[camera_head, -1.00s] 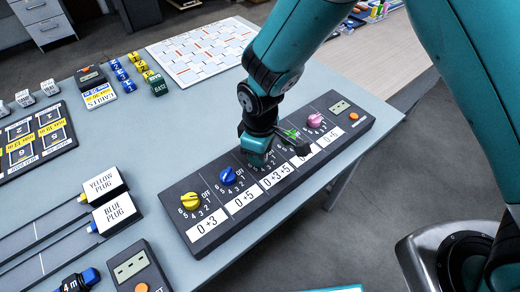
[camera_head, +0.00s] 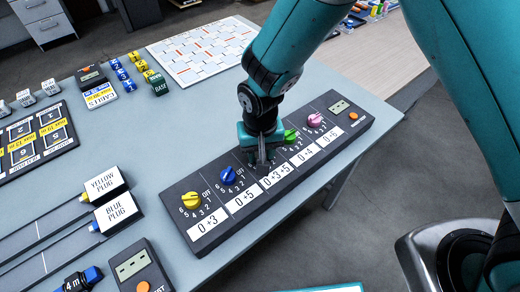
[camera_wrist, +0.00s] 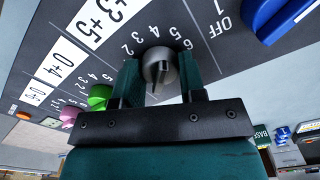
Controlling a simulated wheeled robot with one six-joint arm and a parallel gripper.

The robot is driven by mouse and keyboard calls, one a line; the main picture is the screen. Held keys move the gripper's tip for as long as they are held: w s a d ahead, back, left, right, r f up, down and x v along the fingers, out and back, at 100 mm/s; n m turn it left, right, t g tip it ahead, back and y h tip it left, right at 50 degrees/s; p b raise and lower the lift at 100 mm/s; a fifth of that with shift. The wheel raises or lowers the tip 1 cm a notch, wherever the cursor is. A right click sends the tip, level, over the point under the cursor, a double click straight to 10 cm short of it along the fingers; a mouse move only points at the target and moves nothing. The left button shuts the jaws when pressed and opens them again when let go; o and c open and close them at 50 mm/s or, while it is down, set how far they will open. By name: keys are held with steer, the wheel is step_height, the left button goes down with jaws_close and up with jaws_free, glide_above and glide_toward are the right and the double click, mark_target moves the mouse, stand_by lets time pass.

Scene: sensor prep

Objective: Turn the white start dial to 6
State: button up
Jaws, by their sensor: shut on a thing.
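The white start dial (camera_wrist: 158,68) looks grey in the wrist view and sits above the 0+3+5 label on the dark panel (camera_head: 240,222). My gripper (camera_wrist: 160,76) is shut on this dial, with one finger on each side of it. The printed numbers 2 to 6 show around the dial's far side. I cannot tell which number its pointer marks. In the head view my gripper (camera_head: 262,160) stands over the panel, between the blue dial (camera_head: 228,175) and the green dial (camera_head: 291,136), and largely hides the white dial.
A yellow dial (camera_head: 191,200) and a pink dial (camera_head: 315,120) sit on the same panel. The blue and green dials stand close on either side of my gripper. Yellow and blue plug blocks (camera_head: 117,211) lie to the left. A white grid board (camera_head: 205,50) lies behind.

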steer(key=m, duration=0.4)
steer(key=shift+m, duration=2.1)
steer(key=o, duration=0.9)
step_height(320, 180, up, 18)
steer(key=shift+f+b, duration=0.25)
steer(key=shift+b, duration=0.1)
